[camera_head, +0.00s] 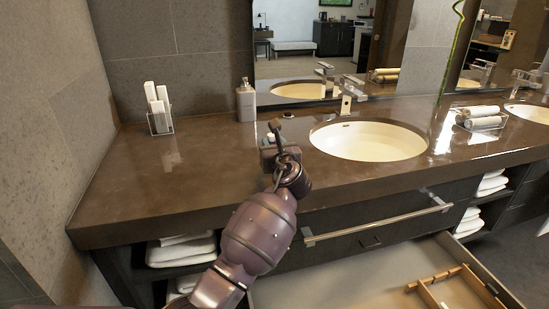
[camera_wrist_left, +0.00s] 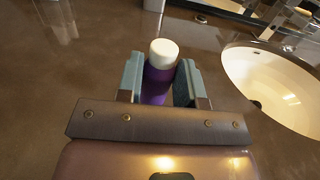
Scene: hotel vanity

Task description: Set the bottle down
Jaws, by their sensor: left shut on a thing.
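The bottle (camera_wrist_left: 158,78) is purple with a white cap and shows between the fingers in the left wrist view. My left gripper (camera_wrist_left: 160,82) is shut on it, with one finger on each side. In the head view my left gripper (camera_head: 273,142) is over the brown countertop (camera_head: 190,165), just left of the near sink. There the bottle is mostly hidden by the gripper and wrist. I cannot tell whether its base touches the counter. My right gripper is not in view.
A soap dispenser (camera_head: 246,103) stands behind the gripper, near the mirror. A clear holder (camera_head: 159,122) with white items is at the back left. The sink (camera_head: 369,140) and faucet (camera_head: 346,98) are to the right. An open drawer (camera_head: 375,280) juts out below. The left counter is clear.

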